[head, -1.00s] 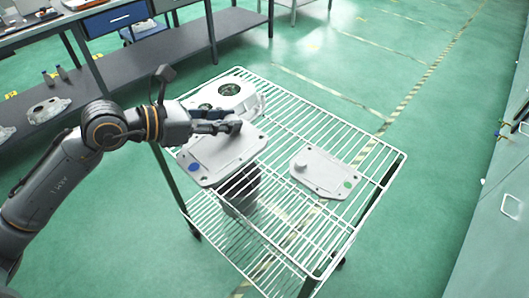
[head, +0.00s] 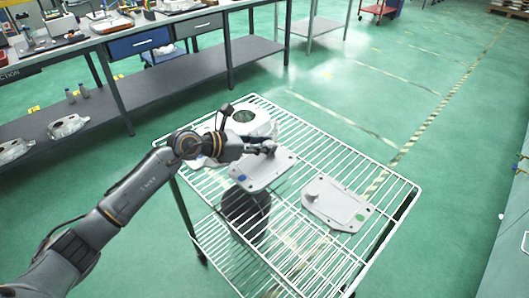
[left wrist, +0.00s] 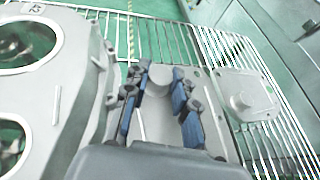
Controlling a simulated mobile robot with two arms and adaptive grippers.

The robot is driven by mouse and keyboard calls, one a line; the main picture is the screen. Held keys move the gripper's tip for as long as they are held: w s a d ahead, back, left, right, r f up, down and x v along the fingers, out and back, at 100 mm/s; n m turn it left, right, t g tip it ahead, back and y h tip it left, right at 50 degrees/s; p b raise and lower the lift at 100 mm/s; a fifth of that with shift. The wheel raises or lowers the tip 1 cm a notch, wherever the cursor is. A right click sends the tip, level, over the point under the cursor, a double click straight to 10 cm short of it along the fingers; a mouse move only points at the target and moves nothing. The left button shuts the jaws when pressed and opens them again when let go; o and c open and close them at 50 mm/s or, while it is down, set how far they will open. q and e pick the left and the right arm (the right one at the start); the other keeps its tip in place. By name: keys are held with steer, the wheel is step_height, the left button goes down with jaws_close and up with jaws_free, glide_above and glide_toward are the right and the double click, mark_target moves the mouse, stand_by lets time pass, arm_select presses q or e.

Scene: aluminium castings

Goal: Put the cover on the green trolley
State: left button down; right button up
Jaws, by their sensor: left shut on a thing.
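My left gripper (head: 266,148) is shut on the raised knob of a flat grey cover (head: 262,178) with a blue dot. The cover is roughly level over the white wire top of a trolley (head: 382,234); I cannot tell whether it touches the wires. In the left wrist view my blue-padded fingers (left wrist: 160,100) are on either side of the knob. A second grey cover (head: 340,206), with a green dot, lies on the wire top to the right; it also shows in the left wrist view (left wrist: 243,95). No clearly green trolley shows. My right gripper is out of view.
A pale round-ported casting (head: 248,121) stands on the wire top, close behind the held cover. A dark cylindrical thing (head: 245,212) shows below through the wires. A long workbench (head: 150,25) is at the back left. A red trolley (head: 377,10) stands far back.

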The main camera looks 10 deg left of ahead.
mark_target(264, 154)
arm_select(q)
steer(key=shift+w+d+f, duration=0.1)
steer(key=shift+w+f, duration=0.15)
steer(key=shift+w, duration=0.05)
step_height(264, 154, down, 2)
steer(key=shift+f, duration=0.55)
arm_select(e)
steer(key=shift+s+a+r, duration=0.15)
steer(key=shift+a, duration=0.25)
arm_select(q)
steer(key=shift+f, duration=0.1)
steer(key=c, duration=1.1)
jaws_free()
steer(key=shift+f, duration=0.1)
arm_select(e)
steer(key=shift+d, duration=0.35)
